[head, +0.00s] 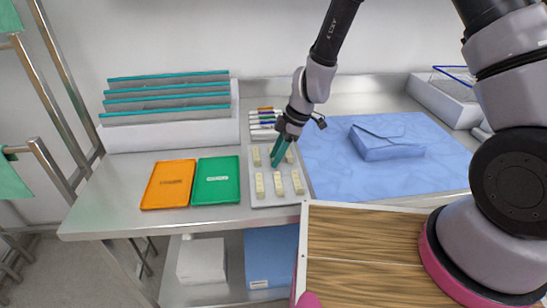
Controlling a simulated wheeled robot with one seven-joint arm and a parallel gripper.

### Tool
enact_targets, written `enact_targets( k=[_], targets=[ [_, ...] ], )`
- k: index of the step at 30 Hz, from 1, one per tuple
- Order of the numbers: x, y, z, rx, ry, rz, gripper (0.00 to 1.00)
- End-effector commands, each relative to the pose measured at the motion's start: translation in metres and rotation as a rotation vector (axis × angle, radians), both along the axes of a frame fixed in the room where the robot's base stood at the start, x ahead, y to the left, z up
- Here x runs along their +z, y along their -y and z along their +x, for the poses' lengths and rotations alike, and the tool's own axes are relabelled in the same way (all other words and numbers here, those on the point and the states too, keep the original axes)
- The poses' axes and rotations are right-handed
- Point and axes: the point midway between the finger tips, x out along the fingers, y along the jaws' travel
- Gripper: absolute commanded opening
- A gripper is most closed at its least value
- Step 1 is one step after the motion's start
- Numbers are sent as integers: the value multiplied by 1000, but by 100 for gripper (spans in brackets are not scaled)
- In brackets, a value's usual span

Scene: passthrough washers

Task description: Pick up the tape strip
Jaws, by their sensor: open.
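A pale grey tray (290,200) lies on the steel counter, holding several small cream pieces, which could be tape strips. One cream piece (260,186) is at the tray's front left, another (278,183) at its front middle, and another (297,182) at its front right. A further one (256,156) is at the back left. My gripper (279,158) points down over the back half of the tray, with teal fingers that are open. It partly hides the back middle of the tray. I cannot tell whether the fingers touch anything.
An orange tray (168,185) and a green tray (216,181) lie left of the grey tray. Several coloured, slim items (263,122) lie behind it. A blue sheet (330,165) with a folded blue wrap (385,145) covers the right. A white rack (170,130) stands back left.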

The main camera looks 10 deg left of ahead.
Motion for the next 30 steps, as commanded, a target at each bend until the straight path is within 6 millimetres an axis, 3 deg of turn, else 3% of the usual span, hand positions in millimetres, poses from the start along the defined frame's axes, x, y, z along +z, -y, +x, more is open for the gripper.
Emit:
enact_targets(
  k=[4,8,22,30],
  targets=[
    [0,0,0,0,0,0,42],
    [1,0,0,0,0,0,0],
    [5,-1,0,2,3,2,0],
    [53,-1,1,4,7,3,0]
  ],
)
